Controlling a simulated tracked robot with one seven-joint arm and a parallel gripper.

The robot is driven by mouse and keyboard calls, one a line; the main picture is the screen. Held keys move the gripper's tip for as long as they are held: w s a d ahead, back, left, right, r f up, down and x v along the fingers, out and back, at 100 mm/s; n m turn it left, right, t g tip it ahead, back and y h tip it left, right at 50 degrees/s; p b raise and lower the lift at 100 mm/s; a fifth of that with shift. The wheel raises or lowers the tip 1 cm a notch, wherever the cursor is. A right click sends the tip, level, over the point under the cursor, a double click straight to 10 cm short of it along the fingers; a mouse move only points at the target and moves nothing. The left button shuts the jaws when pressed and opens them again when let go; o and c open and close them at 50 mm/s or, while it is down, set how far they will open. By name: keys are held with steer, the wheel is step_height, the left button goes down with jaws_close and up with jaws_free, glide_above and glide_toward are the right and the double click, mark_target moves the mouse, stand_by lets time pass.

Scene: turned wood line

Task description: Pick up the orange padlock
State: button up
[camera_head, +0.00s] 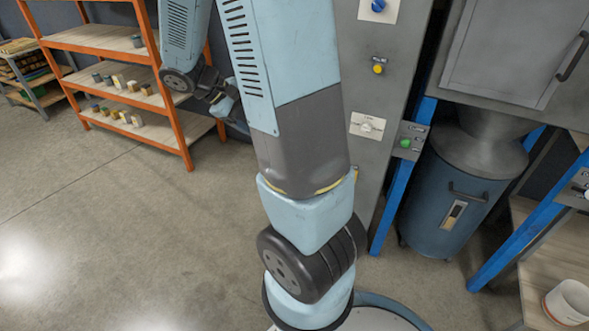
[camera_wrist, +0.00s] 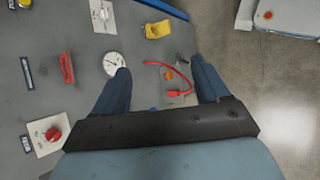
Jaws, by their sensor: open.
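A small orange object, apparently the orange padlock (camera_wrist: 168,75), shows in the wrist view on a grey panel (camera_wrist: 90,45), between my fingers and beyond their tips. A red cable (camera_wrist: 184,77) curves around it and ends in a red piece just below. My gripper (camera_wrist: 160,65) is open, one finger left and one right of the padlock, with nothing visible held. I cannot tell how far the fingertips are from the panel. In the head view I cannot make out the padlock, and my arm hides part of the panel area.
Around the padlock are a round white gauge (camera_wrist: 114,64), a yellow piece (camera_wrist: 157,30), a red handle (camera_wrist: 66,68) and a red knob (camera_wrist: 53,134).

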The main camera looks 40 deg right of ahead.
steer(key=w+d+f+n+h, duration=0.4)
steer(key=d+f, duration=0.1)
steer(key=f, duration=0.4)
steer(key=w+d+f+n+h, duration=0.4)
steer(key=f, duration=0.5)
steer(key=d+f+n+t, duration=0.3)
steer(key=f+n+t, duration=0.8)
steer(key=f, duration=1.3)
steer(key=shift+n+g+h, duration=0.3)
steer(key=x, duration=1.3)
steer(key=shift+w+d+r, duration=0.25)
steer(key=shift+d, duration=0.05)
steer(key=shift+c, duration=0.4)
steer(key=c, duration=1.1)
